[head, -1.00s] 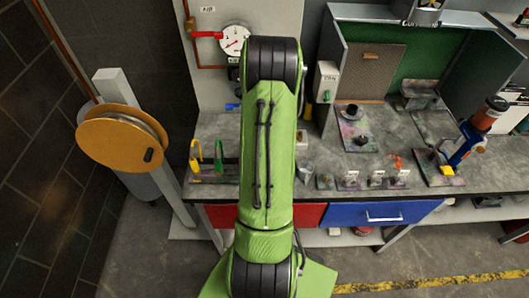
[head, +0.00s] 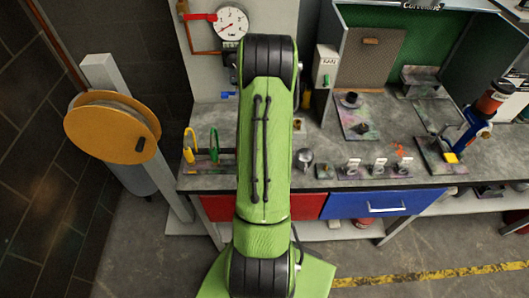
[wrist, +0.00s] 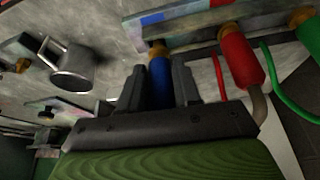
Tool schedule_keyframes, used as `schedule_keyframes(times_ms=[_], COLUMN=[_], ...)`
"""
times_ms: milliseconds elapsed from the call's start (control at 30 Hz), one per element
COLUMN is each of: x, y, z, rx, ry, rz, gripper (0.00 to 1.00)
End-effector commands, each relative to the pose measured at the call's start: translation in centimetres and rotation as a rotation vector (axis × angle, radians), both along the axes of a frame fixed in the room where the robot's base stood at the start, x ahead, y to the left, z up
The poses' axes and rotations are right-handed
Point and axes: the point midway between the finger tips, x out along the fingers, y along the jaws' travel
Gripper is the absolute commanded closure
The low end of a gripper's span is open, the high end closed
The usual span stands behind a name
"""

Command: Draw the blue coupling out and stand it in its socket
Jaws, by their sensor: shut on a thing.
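The blue coupling (wrist: 160,82) shows in the wrist view with its brass end pointing at a long rack (wrist: 200,24). My gripper (wrist: 158,85) is shut on it, one dark finger on each side. I cannot tell whether its brass end is seated in the rack or just clear of it. A red coupling (wrist: 240,58) and a green one (wrist: 310,40) sit along the same rack to the right. In the head view my arm hides the gripper and the blue coupling. I cannot tell which fixture is its socket.
A metal cup (wrist: 72,70) stands left of the gripper. Red (wrist: 219,80) and green (wrist: 285,88) hoses loop on the right. In the head view several small labelled stands (head: 378,168) line the bench front; a blue-and-red tool (head: 476,125) stands right. A yellow reel (head: 112,127) is left.

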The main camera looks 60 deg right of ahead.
Motion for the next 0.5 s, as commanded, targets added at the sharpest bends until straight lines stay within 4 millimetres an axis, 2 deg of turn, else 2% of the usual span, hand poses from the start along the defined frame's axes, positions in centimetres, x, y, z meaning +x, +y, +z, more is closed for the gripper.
schedule_keyframes(times_ms=[500], x=[-0.01], y=[-0.02], z=[-1.02], rx=[0.000], ry=[0.000], rz=[0.000], gripper=[1.00])
